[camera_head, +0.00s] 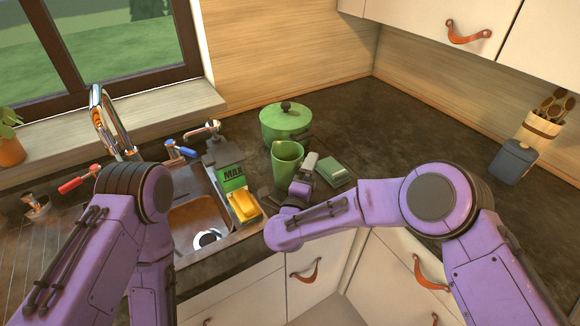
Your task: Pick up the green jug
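The green jug (286,162) stands upright on the dark counter, right of the sink and in front of a green lidded pot. My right gripper (303,178) is low beside the jug, at its front right. The gripper and forearm overlap the jug's lower part, so I cannot tell whether the fingers touch it or how far apart they are. My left arm comes in at the lower left and bends down in front of the sink; its gripper is out of view.
The green pot (286,122) stands close behind the jug. The counter (410,130) at the right is mostly clear.

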